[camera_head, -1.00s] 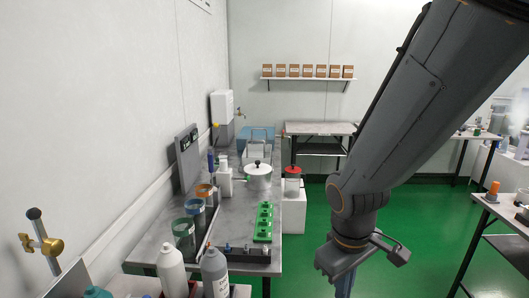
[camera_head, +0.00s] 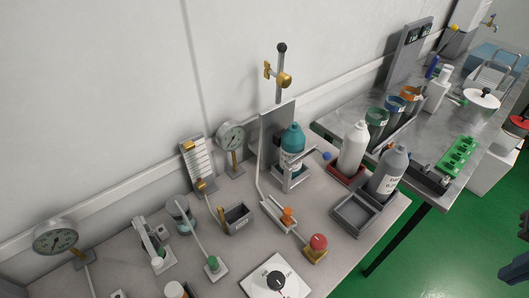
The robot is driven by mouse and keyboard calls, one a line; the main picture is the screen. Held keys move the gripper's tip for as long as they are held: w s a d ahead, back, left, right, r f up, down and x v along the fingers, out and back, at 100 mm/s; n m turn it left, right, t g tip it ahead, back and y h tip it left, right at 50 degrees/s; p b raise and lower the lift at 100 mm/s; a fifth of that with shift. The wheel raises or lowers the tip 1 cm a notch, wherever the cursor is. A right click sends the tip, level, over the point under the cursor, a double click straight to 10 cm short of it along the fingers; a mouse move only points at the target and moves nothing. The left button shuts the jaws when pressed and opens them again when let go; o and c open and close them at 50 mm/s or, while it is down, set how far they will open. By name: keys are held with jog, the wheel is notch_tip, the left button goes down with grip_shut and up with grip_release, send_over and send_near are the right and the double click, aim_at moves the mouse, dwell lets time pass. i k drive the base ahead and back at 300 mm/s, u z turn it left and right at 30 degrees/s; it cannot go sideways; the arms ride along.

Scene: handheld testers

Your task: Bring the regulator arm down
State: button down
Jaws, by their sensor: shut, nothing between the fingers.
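An upright grey rod with a dark round knob and a brass fitting, which looks like the regulator arm (camera_head: 279,88), stands up above a grey panel (camera_head: 276,137) near the back wall. No label on it is readable, so I cannot be sure of its name. Part of my gripper (camera_head: 514,268) shows as dark grey pieces at the right edge, cut off by the frame. It is shut and empty, far from the rod and touching nothing that I can see.
The bench (camera_head: 330,252) carries round gauges (camera_head: 231,136), a teal bottle (camera_head: 292,143), a white bottle (camera_head: 353,150), a grey bottle (camera_head: 389,170), an empty grey tray (camera_head: 357,214), a red knob (camera_head: 318,242) and a dial plate (camera_head: 275,281). Green floor (camera_head: 450,240) lies open at the right.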

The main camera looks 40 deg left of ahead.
aim_at(283, 80)
jog(key=u, duration=0.85)
jog(key=i, duration=0.35)
jog(key=u, duration=0.75)
